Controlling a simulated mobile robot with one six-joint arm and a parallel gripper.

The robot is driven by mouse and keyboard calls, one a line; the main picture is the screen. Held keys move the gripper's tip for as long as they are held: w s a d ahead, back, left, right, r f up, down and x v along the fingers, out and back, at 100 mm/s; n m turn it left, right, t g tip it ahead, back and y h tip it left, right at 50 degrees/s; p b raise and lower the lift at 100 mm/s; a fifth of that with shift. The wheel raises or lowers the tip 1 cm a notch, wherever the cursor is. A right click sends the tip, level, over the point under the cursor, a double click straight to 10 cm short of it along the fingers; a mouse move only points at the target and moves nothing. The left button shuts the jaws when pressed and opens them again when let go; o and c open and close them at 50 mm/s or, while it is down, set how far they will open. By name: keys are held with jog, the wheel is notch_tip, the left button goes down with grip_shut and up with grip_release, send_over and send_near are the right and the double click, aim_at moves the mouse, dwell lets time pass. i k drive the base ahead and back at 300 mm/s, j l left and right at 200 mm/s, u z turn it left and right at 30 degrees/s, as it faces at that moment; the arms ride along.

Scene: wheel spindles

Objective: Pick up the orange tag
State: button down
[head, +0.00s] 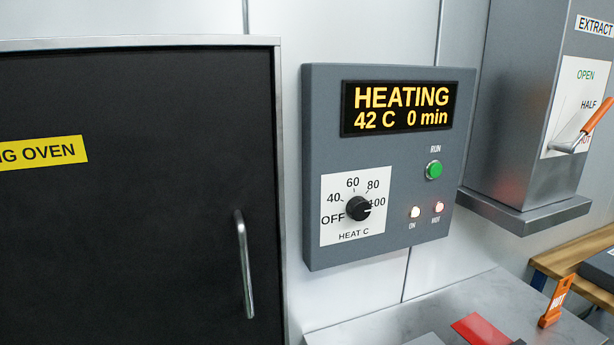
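The orange tag (552,308) stands at the lower right of the head view, on or at the right edge of the grey metal bench top. It leans slightly, has a wider foot at its lower end and carries dark lettering that looks like "HOT". Nothing touches it from above. My gripper is not in view, so its state and its distance from the tag do not show.
A dark oven door (130,220) with a vertical handle fills the left. A control panel (400,210) reads "HEATING 42 C 0 min". A red flat piece (482,329) lies on the metal bench (370,327). An extract lever (583,128) sits upper right.

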aim_at(553, 313)
jog(key=z, duration=1.35)
jog(key=k+l, duration=0.05)
